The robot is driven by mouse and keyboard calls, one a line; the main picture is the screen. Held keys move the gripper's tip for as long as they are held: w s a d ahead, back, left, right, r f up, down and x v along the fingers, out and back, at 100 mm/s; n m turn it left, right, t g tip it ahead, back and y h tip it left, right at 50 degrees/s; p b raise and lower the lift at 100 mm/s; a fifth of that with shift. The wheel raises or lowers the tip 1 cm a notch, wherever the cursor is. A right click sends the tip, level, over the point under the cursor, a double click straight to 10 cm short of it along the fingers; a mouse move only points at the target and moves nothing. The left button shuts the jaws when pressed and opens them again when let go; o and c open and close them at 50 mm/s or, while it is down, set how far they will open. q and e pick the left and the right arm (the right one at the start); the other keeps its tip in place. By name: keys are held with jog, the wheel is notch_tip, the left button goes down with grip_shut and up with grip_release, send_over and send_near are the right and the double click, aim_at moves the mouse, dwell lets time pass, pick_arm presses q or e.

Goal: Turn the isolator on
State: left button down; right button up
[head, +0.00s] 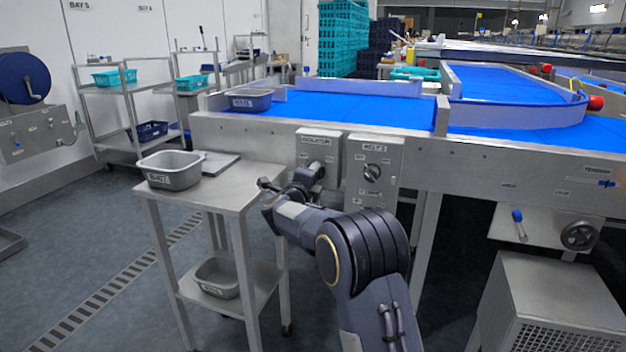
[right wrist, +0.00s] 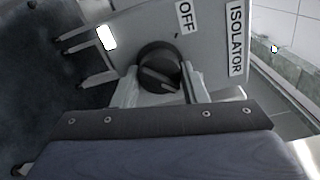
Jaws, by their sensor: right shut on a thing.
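The isolator (head: 320,143) is a grey box labelled ISOLATOR on the conveyor's side, partly covered by my right arm in the head view. In the right wrist view its round black knob (right wrist: 158,60) sits between the two pale fingers of my right gripper (right wrist: 160,82). The right gripper is shut on the knob. An OFF label (right wrist: 184,17) shows beside the knob, and the ISOLATOR label (right wrist: 237,38) further right. The knob has a raised bar; which mark it points to I cannot tell. My left gripper is out of view.
A second box (head: 373,158) with a rotary switch is just right of the isolator. A steel stand (head: 225,195) with a grey tub (head: 171,169) is close on the left. The blue conveyor belt (head: 350,108) runs above. A handwheel (head: 579,236) is at the right.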

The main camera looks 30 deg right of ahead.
jog(key=o, duration=1)
jog(key=p+v, duration=0.1)
jog(key=v, duration=0.6)
jog(key=shift+s+a, duration=0.2)
jog(key=shift+a, duration=0.15)
